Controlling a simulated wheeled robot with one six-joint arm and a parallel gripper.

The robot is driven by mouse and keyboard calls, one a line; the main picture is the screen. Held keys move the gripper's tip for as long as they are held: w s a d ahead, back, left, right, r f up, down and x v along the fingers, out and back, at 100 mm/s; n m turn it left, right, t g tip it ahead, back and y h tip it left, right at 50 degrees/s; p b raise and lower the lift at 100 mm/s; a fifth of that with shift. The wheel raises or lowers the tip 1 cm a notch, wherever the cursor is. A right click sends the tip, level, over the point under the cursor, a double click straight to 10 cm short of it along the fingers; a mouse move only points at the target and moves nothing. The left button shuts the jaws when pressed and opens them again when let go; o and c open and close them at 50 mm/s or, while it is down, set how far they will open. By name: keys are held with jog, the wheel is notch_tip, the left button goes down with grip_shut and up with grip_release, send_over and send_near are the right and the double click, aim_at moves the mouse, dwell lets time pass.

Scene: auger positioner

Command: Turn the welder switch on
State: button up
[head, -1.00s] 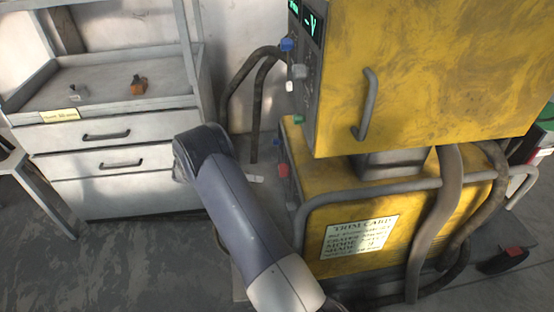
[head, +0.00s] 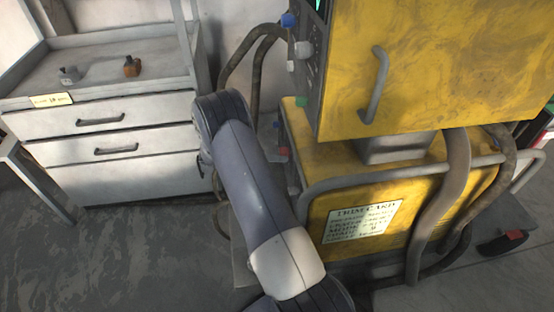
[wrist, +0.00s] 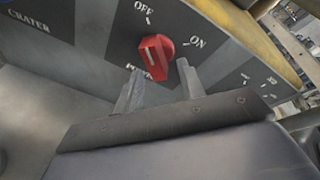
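The welder is a yellow two-part cabinet (head: 430,70) on the right of the head view, with its dark control panel on its left side. In the wrist view, the welder switch (wrist: 156,56) is a red knob on a grey panel, between the labels OFF above and ON to its right. Its pale mark points up, nearer OFF than ON. My gripper (wrist: 159,70) is open, with one fingertip at the lower left of the knob and one at its lower right. I cannot tell whether they touch it. The head view does not show my gripper.
A grey drawer cabinet (head: 112,120) stands at the left, with small bottles on top. Thick hoses (head: 436,200) hang on the welder's front, beside a bent rail and a TRIM CARD plate (head: 362,222). Bare floor (head: 120,255) lies at lower left.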

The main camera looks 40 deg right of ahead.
jog(key=shift+d, duration=0.15)
jog(key=shift+c, duration=0.2)
grip_shut()
jog(key=shift+f, duration=0.1)
dwell(0.3)
jog(key=shift+w+d+f+m+t+h+b, duration=0.2)
jog(key=shift+m+t+h+b, duration=0.45)
jog(key=shift+m+b, duration=1.7)
jog(key=shift+w+d+r+m+t+h+b, duration=0.1)
jog(key=shift+w+m+t+h+b, duration=0.5)
jog(key=shift+m+b, duration=1.75)
jog(key=shift+d+f+m+t+h+b, duration=0.25)
jog(key=shift+m+h+b, duration=0.7)
jog(key=shift+m+b, duration=1.35)
jog(key=shift+a+r+m+p, duration=0.15)
jog(key=shift+m+p, duration=0.25)
jog(key=shift+m, duration=0.1)
